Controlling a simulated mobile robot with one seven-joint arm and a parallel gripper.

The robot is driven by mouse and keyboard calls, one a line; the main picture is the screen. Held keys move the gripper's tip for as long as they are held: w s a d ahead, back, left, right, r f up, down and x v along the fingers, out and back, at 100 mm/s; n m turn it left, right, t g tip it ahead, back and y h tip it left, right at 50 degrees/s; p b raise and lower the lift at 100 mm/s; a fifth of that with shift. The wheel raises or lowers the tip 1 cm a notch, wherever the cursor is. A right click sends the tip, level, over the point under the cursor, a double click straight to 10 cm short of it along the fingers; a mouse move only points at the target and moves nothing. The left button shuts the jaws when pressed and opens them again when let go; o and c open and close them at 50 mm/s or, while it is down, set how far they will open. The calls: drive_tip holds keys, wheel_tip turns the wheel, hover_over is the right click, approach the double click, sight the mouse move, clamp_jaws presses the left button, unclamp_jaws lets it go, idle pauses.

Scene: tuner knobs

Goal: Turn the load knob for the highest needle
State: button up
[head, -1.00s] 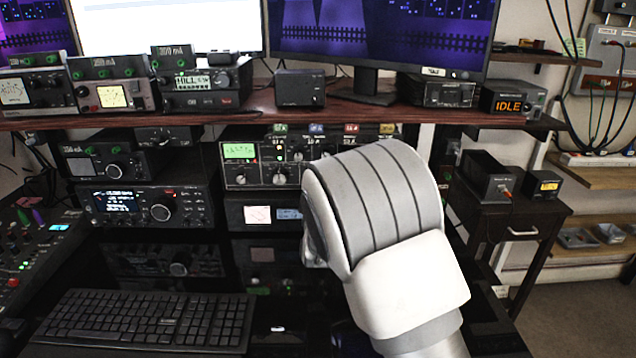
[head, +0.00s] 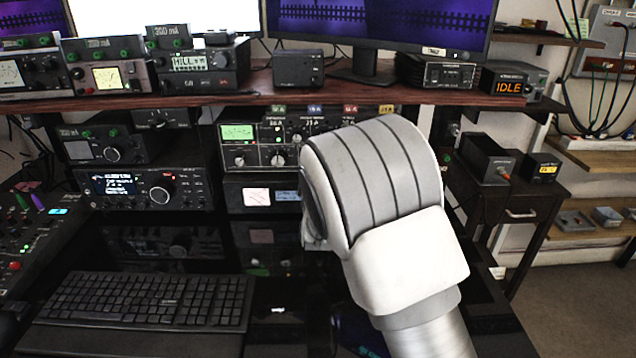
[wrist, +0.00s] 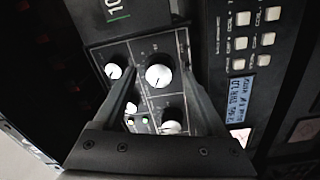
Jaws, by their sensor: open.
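The tuner (head: 262,170) is a dark panel under the shelf in the head view, with a lit green meter (head: 237,131) and white-capped knobs in its lower row. My arm hides its right part. In the wrist view the panel is close and turned. My gripper (wrist: 155,62) is open there, its two dark fingers on either side of a large white-capped knob (wrist: 158,75). I cannot tell whether they touch it. Another white knob (wrist: 113,71) is outside the left finger, and a third (wrist: 170,127) is near the right finger's base. I cannot read which is the load knob.
A wooden shelf (head: 330,93) with several radio boxes and monitors is above the tuner. A transceiver (head: 148,190) is to its left and a keyboard (head: 145,300) lies in front. A small box reading IDLE (head: 508,87) is at the shelf's right end.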

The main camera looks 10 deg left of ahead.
drive_tip(key=p+v, duration=0.2)
drive_tip(key=v, duration=1.5)
drive_tip(key=shift+w+d, duration=0.15)
drive_tip(key=shift+d, duration=0.1)
idle(1.0)
